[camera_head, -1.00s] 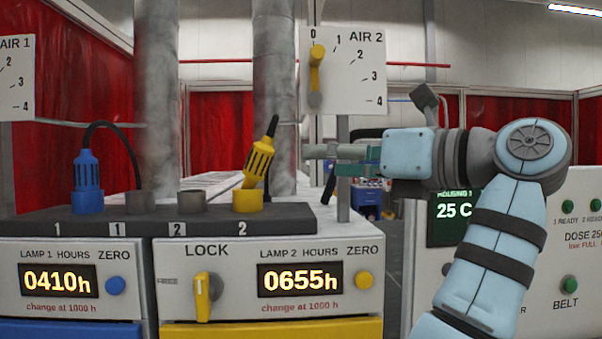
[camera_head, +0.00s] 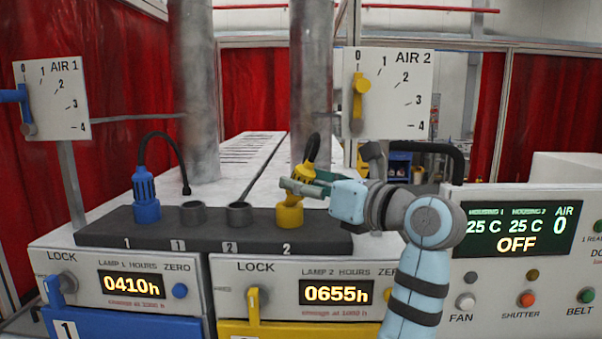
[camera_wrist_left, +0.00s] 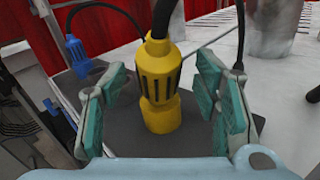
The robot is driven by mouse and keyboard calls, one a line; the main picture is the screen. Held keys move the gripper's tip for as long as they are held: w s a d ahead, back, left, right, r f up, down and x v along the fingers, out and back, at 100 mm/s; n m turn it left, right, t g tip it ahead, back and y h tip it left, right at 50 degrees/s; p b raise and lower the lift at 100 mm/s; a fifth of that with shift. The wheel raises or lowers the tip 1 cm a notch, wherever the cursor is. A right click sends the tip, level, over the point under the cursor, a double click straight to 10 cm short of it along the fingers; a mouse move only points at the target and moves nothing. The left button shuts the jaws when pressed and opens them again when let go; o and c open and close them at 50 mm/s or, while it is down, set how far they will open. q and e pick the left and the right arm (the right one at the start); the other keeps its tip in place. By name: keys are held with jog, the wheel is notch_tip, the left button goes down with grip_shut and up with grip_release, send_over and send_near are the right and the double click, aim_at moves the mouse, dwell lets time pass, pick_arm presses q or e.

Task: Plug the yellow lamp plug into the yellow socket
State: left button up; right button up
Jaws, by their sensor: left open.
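The yellow lamp plug (camera_head: 303,173), with a black cord from its top, stands at the yellow socket (camera_head: 289,214) labelled 2. In the left wrist view the plug (camera_wrist_left: 160,72) is right above the socket (camera_wrist_left: 162,116), their outlines meeting, with a slight lean. How far it sits in cannot be told. My left gripper (camera_head: 304,187) reaches in from the right at the plug's lower part, hiding some of it. In the left wrist view its green-padded fingers are open, one on each side of the plug, with gaps. My right gripper is not in view.
A blue plug (camera_head: 146,190) stands in the blue socket (camera_head: 147,212) at the left of the dark strip (camera_head: 215,240). Two grey sockets (camera_head: 192,213) (camera_head: 239,215) lie between. A grey pipe (camera_head: 311,80) rises behind the yellow plug. The AIR 2 panel (camera_head: 405,110) stands behind my arm.

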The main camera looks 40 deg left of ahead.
pick_arm(q)
jog(key=shift+s+a+r, duration=0.15)
jog(key=shift+a+r, duration=0.1)
jog(key=shift+a, duration=0.55)
jog(key=shift+a+f, duration=0.15)
jog(key=shift+a, duration=0.2)
jog(key=shift+c, duration=0.2)
jog(key=shift+w+d, duration=0.15)
jog(key=shift+w, duration=0.15)
jog(key=c, duration=0.7)
jog(key=shift+s, duration=0.1)
grip_shut()
